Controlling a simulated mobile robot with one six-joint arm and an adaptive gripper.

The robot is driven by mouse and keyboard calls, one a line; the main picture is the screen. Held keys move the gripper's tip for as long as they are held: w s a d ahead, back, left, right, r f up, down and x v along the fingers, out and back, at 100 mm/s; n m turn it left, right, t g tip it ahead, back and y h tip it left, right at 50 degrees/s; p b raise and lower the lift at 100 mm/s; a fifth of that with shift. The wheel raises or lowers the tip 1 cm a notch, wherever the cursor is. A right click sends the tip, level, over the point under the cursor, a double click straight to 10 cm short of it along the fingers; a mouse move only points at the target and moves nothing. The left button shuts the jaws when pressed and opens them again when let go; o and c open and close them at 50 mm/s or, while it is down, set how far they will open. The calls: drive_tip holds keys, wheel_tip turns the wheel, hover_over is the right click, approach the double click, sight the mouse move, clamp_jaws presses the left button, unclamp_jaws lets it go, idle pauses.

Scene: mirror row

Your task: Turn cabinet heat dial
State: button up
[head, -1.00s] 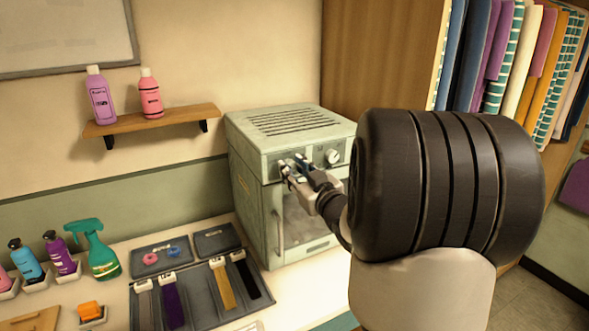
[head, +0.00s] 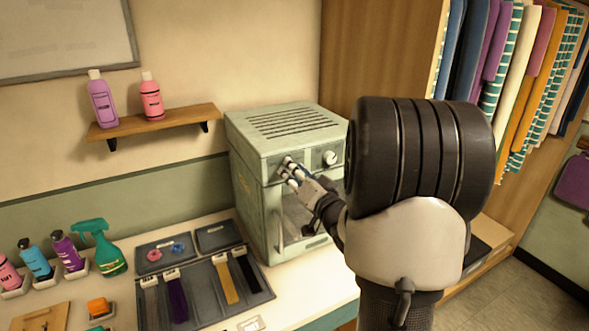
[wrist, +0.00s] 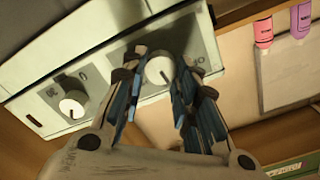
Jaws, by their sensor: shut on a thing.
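The pale green cabinet (head: 275,140) stands on the counter against the wall, with a vented top and a glass door. Its front panel carries two white dials. My gripper (head: 290,169) is at the left dial and covers most of it in the head view. In the wrist view my gripper (wrist: 160,84) has its fingers on both sides of this dial (wrist: 158,70), shut on it. The other dial (wrist: 72,105) stands free; it also shows in the head view (head: 330,158).
A wall shelf (head: 160,121) with two bottles is left of the cabinet. Hanging towels (head: 510,80) are at the right.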

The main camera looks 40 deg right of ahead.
drive_tip(key=shift+m, duration=0.5)
drive_tip(key=shift+p, duration=0.3)
drive_tip(key=o, duration=1.1)
drive_tip(key=shift+c, duration=0.2)
drive_tip(key=v, duration=0.7)
drive_tip(key=shift+s, duration=0.25)
drive_tip(key=shift+w+a, duration=0.1)
